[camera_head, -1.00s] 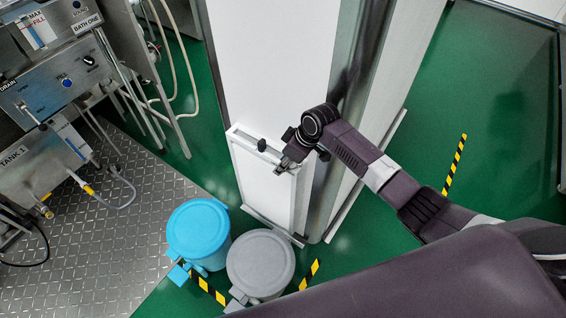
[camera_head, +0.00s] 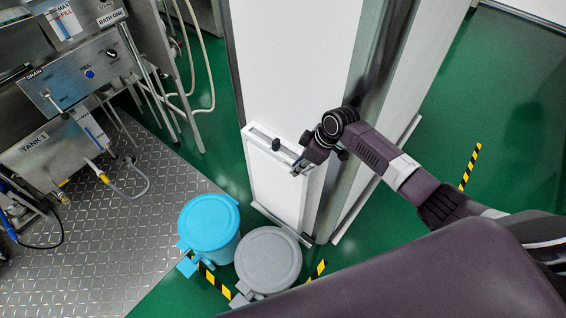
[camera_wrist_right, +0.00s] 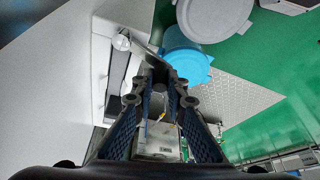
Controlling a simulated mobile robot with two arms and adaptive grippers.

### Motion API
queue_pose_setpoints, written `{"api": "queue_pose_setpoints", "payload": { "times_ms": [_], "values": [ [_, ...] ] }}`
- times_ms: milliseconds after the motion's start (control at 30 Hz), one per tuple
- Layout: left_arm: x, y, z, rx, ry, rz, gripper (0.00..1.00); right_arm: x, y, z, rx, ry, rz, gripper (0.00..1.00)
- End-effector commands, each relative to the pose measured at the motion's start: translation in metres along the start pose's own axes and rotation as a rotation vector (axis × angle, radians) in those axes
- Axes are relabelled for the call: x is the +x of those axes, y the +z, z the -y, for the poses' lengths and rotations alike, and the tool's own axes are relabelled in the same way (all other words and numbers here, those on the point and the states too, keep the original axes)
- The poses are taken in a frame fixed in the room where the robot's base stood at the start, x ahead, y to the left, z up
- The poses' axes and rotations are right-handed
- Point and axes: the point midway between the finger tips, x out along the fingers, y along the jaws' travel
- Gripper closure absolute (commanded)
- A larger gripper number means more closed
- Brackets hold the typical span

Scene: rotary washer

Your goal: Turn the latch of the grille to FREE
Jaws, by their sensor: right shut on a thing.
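The grille (camera_head: 280,190) is a low white panel at the base of a tall white cabinet, with a raised frame along its top. My right gripper (camera_head: 298,169) is at its upper right corner. In the right wrist view, the right gripper (camera_wrist_right: 162,88) is shut on the latch, a metal lever (camera_wrist_right: 142,51) running from a round silver pivot (camera_wrist_right: 122,42) to the fingertips. The fingers hide the lever's end. A black knob (camera_head: 276,145) sits on the grille's top edge, left of the gripper and apart from it. No FREE marking is readable. My left gripper is out of view.
A blue lidded bin (camera_head: 208,225) and a grey lidded bin (camera_head: 268,260) stand on the floor in front of the grille. Steel tank equipment (camera_head: 75,85) with hoses is at the left. Green floor (camera_head: 500,130) is open at the right.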

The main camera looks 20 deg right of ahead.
Motion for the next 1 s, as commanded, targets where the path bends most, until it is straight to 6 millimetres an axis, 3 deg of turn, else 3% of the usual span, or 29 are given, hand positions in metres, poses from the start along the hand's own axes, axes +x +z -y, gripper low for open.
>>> {"api": "queue_pose_setpoints", "payload": {
  "times_ms": [33,200,767,800,933,1000],
  "values": [
    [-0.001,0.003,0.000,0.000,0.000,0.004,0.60,-0.003,0.008,-0.002,-0.019,-0.007,0.005,1.00],
    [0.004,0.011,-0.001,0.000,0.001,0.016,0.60,-0.005,0.014,0.001,-0.112,-0.046,0.002,1.00],
    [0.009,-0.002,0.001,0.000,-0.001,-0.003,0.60,-0.007,0.018,0.005,-0.218,-0.090,0.000,1.00],
    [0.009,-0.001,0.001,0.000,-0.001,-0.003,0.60,-0.007,0.017,0.005,-0.217,-0.090,0.000,0.84],
    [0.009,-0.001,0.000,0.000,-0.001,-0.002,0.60,-0.007,0.017,0.005,-0.217,-0.090,0.000,0.70],
    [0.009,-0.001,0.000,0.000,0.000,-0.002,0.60,-0.007,0.017,0.005,-0.217,-0.090,0.000,0.70]
  ]
}}
